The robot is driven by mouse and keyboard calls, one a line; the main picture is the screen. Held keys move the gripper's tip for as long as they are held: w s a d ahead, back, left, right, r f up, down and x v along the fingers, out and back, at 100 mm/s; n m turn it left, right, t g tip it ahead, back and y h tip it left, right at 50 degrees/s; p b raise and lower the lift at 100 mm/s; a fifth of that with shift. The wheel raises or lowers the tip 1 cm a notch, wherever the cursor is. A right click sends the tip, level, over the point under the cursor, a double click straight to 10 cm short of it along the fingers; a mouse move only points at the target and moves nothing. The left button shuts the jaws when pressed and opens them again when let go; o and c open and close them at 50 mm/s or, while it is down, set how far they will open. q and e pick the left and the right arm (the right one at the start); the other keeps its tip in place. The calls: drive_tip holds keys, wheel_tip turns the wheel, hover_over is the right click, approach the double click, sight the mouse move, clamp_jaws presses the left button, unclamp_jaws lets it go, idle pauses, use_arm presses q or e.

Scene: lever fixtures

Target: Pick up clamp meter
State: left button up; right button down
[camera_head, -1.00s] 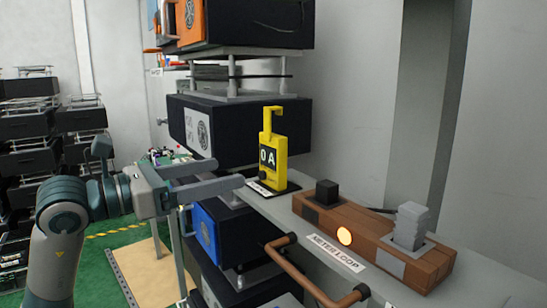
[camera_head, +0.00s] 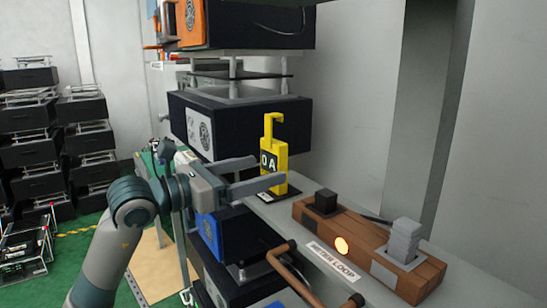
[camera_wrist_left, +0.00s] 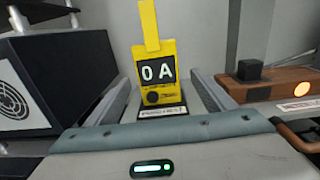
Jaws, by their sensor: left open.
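The yellow clamp meter (camera_head: 274,160) stands upright on a small dark base plate (camera_head: 284,196) at the left end of the grey shelf. Its display reads "0 A". My left gripper (camera_head: 270,171) is open, its two fingers pointing right toward the meter, the near finger crossing in front of its lower body in the head view. In the left wrist view the clamp meter (camera_wrist_left: 157,70) stands ahead between the two spread fingers. Whether the fingers touch it I cannot tell. My right gripper is not in view.
A wooden block fixture (camera_head: 370,245) with a black block, a grey lever block and a lit orange lamp sits on the shelf to the right. A copper-coloured pipe handle (camera_head: 290,270) is in front of it. Dark stacked boxes (camera_head: 240,125) stand close behind and left.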

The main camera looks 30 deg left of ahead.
sight(269, 167)
use_arm(q)
drive_tip(key=shift+p+x, duration=0.5)
drive_tip(key=shift+x, duration=0.45)
drive_tip(key=shift+w+d, duration=0.2)
drive_tip(key=shift+w, duration=0.3)
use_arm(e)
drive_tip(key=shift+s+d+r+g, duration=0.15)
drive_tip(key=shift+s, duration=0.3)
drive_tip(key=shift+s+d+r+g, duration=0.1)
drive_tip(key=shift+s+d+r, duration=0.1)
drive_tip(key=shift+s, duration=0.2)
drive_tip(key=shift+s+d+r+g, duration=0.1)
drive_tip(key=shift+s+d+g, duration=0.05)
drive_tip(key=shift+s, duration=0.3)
use_arm(q)
drive_tip(key=shift+w+d+p, duration=0.2)
drive_tip(key=shift+w+p, duration=0.5)
drive_tip(key=shift+p, duration=0.1)
drive_tip(key=p+x, duration=0.2)
drive_tip(key=shift+w+f, duration=0.1)
drive_tip(key=shift+w, duration=0.35)
drive_tip(key=shift+w+d+f, duration=0.2)
drive_tip(key=shift+w+d, duration=0.05)
drive_tip(key=shift+w, duration=0.2)
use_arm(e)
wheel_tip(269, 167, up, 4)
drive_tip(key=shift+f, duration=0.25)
use_arm(q)
drive_tip(key=c, duration=1.3)
